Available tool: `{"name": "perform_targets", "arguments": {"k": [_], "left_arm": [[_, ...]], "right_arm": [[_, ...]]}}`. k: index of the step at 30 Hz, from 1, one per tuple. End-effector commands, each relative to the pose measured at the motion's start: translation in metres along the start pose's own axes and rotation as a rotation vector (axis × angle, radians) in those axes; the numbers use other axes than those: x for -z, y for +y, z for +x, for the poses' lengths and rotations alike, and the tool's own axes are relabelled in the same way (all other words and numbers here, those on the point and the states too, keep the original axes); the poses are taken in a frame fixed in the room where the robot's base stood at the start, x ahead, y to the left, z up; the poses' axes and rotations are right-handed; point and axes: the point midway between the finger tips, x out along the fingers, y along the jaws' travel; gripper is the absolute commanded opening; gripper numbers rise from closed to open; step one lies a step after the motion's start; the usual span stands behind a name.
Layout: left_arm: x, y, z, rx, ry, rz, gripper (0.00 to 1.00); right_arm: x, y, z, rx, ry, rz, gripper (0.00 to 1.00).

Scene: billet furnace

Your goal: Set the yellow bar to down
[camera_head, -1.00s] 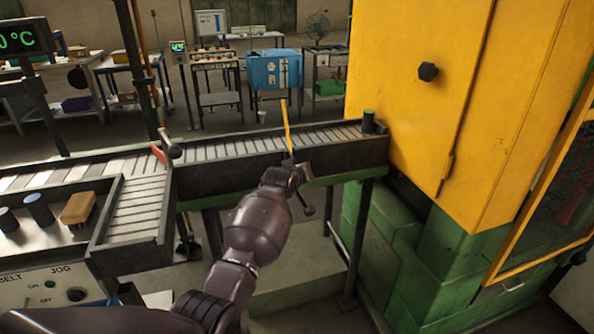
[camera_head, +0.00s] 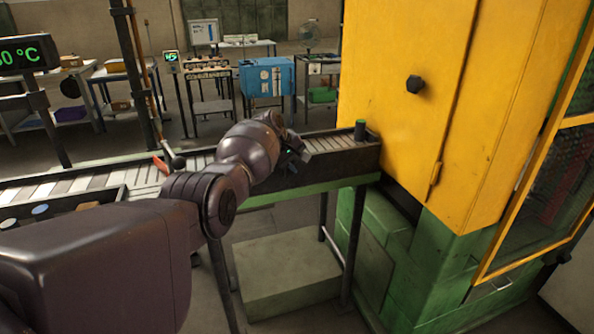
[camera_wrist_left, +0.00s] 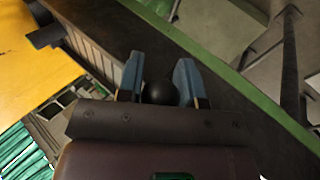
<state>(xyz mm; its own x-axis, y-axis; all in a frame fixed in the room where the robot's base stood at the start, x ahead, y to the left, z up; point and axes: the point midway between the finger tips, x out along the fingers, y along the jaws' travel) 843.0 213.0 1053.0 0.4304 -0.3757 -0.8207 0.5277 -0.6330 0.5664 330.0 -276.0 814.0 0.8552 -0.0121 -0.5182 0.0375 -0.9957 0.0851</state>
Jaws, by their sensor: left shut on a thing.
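My left gripper (camera_head: 297,157) is at the front side of the roller conveyor, near its right end, partly hidden by my own arm. In the left wrist view its two blue fingers (camera_wrist_left: 160,76) are shut on a round black knob (camera_wrist_left: 160,92). The rest of the knob's lever is hidden. The yellow bar does not show in either view now, so I cannot tell its position; my arm covers part of the conveyor where it stood. My right gripper is not in view.
The roller conveyor (camera_head: 95,180) runs from the left to the yellow furnace cabinet (camera_head: 400,120). A dark cylinder with a green top (camera_head: 360,130) stands at its right end. A red-handled lever (camera_head: 161,166) is farther left. Workbenches stand behind.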

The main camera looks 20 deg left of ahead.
Motion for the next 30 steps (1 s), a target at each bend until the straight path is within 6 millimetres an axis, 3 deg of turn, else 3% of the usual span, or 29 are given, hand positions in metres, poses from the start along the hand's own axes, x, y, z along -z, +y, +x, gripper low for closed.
{"name": "perform_targets", "arguments": {"k": [3, 12, 29, 30], "left_arm": [[0.001, 0.001, -0.001, 0.009, -0.046, -0.031, 0.00], [0.001, 0.004, -0.006, 0.021, -0.114, -0.078, 0.00], [0.001, 0.007, -0.009, 0.021, -0.127, -0.088, 0.00], [0.001, 0.007, -0.009, 0.021, -0.127, -0.088, 0.40]], "right_arm": [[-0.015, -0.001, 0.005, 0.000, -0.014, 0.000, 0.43], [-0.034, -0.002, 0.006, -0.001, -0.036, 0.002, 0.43], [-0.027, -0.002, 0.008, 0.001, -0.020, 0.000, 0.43], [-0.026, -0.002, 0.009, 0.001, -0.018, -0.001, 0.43]]}}
